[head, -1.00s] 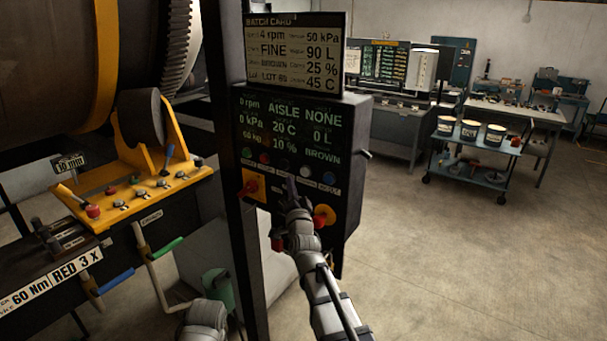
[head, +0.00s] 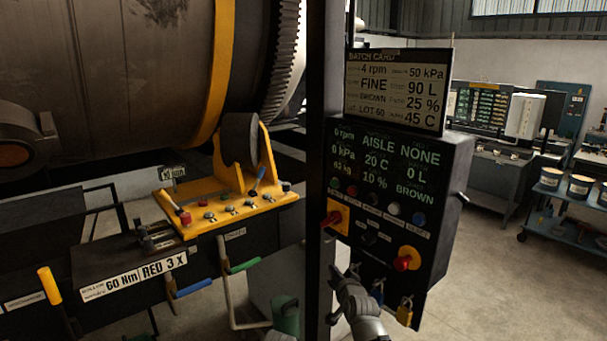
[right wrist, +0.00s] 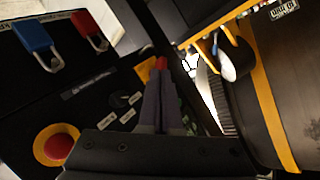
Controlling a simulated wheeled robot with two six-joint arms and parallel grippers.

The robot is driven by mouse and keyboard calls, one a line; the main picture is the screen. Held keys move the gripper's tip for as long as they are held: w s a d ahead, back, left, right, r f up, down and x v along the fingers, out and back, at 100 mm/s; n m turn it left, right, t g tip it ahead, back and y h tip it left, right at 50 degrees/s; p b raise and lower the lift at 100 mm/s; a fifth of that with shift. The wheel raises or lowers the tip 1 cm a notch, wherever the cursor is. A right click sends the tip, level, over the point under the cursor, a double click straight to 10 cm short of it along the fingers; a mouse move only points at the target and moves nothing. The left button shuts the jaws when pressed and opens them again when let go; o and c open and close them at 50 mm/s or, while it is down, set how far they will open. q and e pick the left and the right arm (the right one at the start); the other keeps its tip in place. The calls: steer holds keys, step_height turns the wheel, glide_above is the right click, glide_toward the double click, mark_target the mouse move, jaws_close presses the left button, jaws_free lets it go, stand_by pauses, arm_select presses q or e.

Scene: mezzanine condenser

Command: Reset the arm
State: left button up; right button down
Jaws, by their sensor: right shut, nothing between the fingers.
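My right gripper (head: 347,272) is low in front of the black control panel (head: 455,190) in the head view. Its arm comes up from the bottom edge. In the right wrist view, its two long dark fingers (right wrist: 161,72) lie together, with nothing between them. The panel fills the left of that view, with a red knob on a yellow round plate (right wrist: 57,146) left of the fingers. This knob also shows in the head view (head: 405,260), right of the gripper and apart from it. My left gripper is out of view.
A dark post (head: 318,120) stands left of the panel. A large drum (head: 100,60) and a yellow lever console (head: 235,207) are at left. A cart (head: 565,230) stands at right. The floor (head: 500,290) right of the panel looks clear.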

steer(key=s+a+f+n+g+b, duration=0.2)
steer(key=s+a+f+n+g, duration=0.25)
steer(key=s+f, duration=0.45)
steer(key=s+f+n+g+h+b, duration=0.1)
steer(key=s+f+g, duration=0.4)
steer(key=s, duration=0.6)
steer(key=s+f+n+g+h+b, duration=0.2)
steer(key=s+f+n+g, duration=0.2)
steer(key=s+f, duration=0.4)
steer(key=s+g, duration=0.1)
steer(key=s, duration=0.1)
steer(key=shift+s+f+n+b, duration=0.15)
steer(key=shift+s+n+b, duration=0.2)
steer(key=shift+s+b, duration=0.05)
steer(key=shift+a, duration=0.1)
